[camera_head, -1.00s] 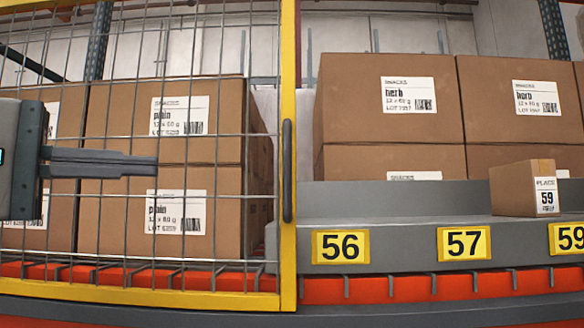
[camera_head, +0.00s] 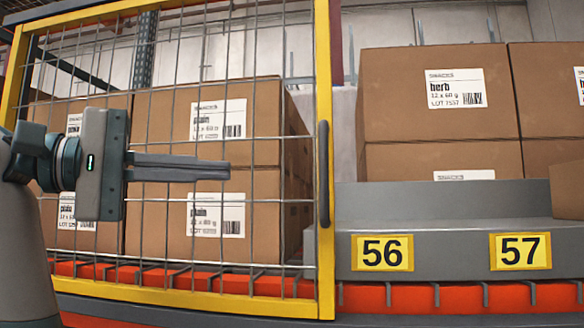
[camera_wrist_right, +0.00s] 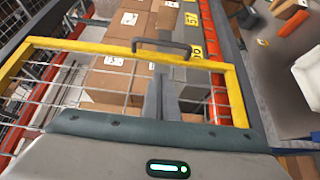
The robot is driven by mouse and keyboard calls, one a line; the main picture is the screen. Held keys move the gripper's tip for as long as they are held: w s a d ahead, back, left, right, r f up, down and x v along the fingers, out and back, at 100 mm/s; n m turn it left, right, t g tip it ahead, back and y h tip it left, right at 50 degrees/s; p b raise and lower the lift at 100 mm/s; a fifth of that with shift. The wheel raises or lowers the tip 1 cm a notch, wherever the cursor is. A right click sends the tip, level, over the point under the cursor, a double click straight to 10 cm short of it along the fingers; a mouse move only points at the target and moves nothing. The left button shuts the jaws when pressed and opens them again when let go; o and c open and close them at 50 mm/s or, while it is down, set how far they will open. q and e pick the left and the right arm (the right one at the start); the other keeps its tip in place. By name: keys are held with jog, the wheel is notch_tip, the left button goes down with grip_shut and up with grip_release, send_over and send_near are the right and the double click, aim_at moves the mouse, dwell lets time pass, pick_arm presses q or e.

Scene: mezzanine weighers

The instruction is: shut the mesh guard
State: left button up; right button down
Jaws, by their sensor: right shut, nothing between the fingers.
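The mesh guard (camera_head: 170,292) is a yellow frame with grey wire mesh, standing in front of the boxes left of place 56 in the head view. Its dark upright handle (camera_head: 323,174) is on its right post. In the wrist view the guard's yellow bar (camera_wrist_right: 90,47) crosses the upper part, with the handle (camera_wrist_right: 161,46) on it. My right gripper (camera_head: 230,170) is shut and empty, its fingers pointing right over the mesh, short of the handle. In the wrist view its fingers (camera_wrist_right: 158,90) point toward the handle, apart from it. My left gripper is not in view.
Cartons marked plain (camera_head: 210,100) stand behind the mesh. Cartons marked herb (camera_head: 430,115) stand at right behind a grey ledge (camera_head: 450,205) with yellow labels 56 (camera_head: 382,252) and 57 (camera_head: 520,251). An orange beam (camera_head: 460,296) runs below.

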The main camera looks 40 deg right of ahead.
jog(key=p, duration=0.4)
send_near(291, 172)
jog(key=s+d, duration=0.4)
jog(key=shift+s, duration=0.1)
jog(key=shift+s+d+f+p, duration=0.15)
jog(key=shift+s+d+p, duration=0.2)
jog(key=shift+s+p, duration=0.45)
jog(key=shift+s+d+p, duration=0.15)
jog(key=shift+s+p, duration=0.25)
jog(key=shift+s, duration=0.3)
jog(key=shift+s+d+f, duration=0.15)
jog(key=shift+s+d, duration=0.05)
jog(key=shift+s, duration=0.05)
